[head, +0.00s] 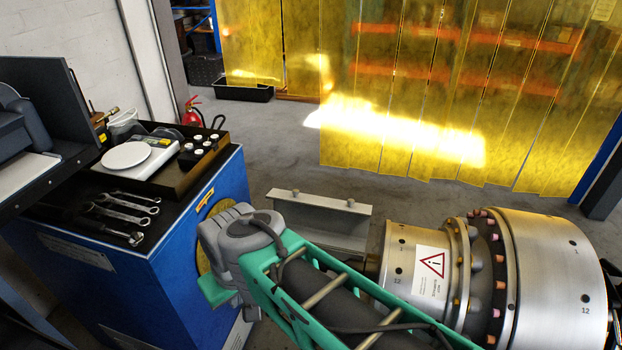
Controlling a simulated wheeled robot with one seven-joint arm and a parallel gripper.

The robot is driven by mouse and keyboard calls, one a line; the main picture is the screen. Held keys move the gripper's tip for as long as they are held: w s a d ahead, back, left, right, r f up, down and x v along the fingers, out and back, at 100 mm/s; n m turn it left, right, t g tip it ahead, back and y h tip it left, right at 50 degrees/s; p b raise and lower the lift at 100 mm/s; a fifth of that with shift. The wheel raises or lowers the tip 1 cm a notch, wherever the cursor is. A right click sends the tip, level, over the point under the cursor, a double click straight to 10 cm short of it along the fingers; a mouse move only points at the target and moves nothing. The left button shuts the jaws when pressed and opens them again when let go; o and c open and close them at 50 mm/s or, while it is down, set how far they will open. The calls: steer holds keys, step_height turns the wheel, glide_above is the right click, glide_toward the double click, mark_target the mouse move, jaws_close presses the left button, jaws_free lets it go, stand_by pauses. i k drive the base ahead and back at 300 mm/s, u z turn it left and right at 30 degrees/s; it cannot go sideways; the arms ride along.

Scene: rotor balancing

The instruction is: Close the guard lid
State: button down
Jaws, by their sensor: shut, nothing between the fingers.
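I cannot make out the guard lid for certain in the head view. A grey metal panel (322,215) with two round knobs on its top edge stands behind my arm; I cannot tell whether it belongs to the guard. The large silver rotor (555,262), with bolted flanges and a narrower drum bearing a warning label (431,270), lies on its side at the right. My green-framed arm crosses the lower middle, in front of the panel's lower part and part of the rotor. My gripper does not show.
A blue cabinet (170,265) at left carries wrenches (125,203) and a dark tray (172,183) with a white scale (127,156). A fire extinguisher (193,112) stands behind it. Yellow strip curtains (420,70) hang at the back. Grey floor (290,150) between is clear.

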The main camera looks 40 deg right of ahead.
mark_target(343, 225)
steer(key=z, duration=0.65)
steer(key=i, duration=0.95)
steer(key=z, duration=0.85)
